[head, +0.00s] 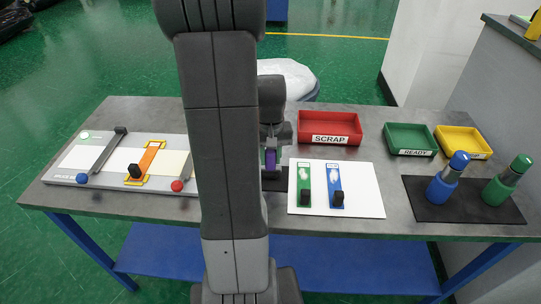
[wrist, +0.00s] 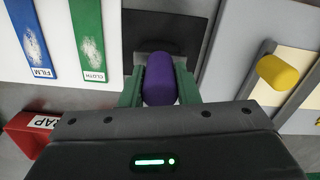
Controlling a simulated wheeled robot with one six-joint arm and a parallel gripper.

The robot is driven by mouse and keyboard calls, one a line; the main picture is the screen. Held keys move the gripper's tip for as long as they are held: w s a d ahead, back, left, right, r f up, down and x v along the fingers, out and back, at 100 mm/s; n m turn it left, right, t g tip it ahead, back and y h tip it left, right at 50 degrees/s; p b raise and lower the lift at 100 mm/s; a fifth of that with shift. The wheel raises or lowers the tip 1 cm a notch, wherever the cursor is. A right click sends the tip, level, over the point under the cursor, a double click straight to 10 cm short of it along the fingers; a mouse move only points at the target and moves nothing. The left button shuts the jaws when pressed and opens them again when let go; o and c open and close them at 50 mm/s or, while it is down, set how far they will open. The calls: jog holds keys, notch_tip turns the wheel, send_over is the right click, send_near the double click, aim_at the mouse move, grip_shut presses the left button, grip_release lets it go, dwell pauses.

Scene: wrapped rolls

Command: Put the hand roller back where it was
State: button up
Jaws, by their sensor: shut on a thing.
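My gripper (wrist: 158,85) is shut on the purple barrel of the hand roller (wrist: 159,80), between its two green fingers. The roller also shows as a small purple patch in the head view (head: 270,160), just right of my arm. It is over or at a black mat (wrist: 190,14), which also shows in the head view (head: 279,185), between the splicing board and the white sheet. A dark grey piece shows at the roller's end over the mat. I cannot tell whether the roller touches the mat. My arm hides part of this area in the head view.
The board (head: 60,180) with blue and red knobs lies left; a yellow knob (wrist: 278,72) shows in the wrist view. The white sheet (head: 365,190) holds green and blue strips. The red SCRAP bin (head: 330,124), green READY tray (head: 409,138), yellow tray (head: 463,141) and two bottles (head: 447,180) stand right.

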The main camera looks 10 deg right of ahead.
jog(key=shift+f, duration=0.15)
jog(key=o, duration=1)
jog(key=shift+c, duration=0.2)
notch_tip(320, 180, up, 12)
jog(key=shift+r, duration=0.25)
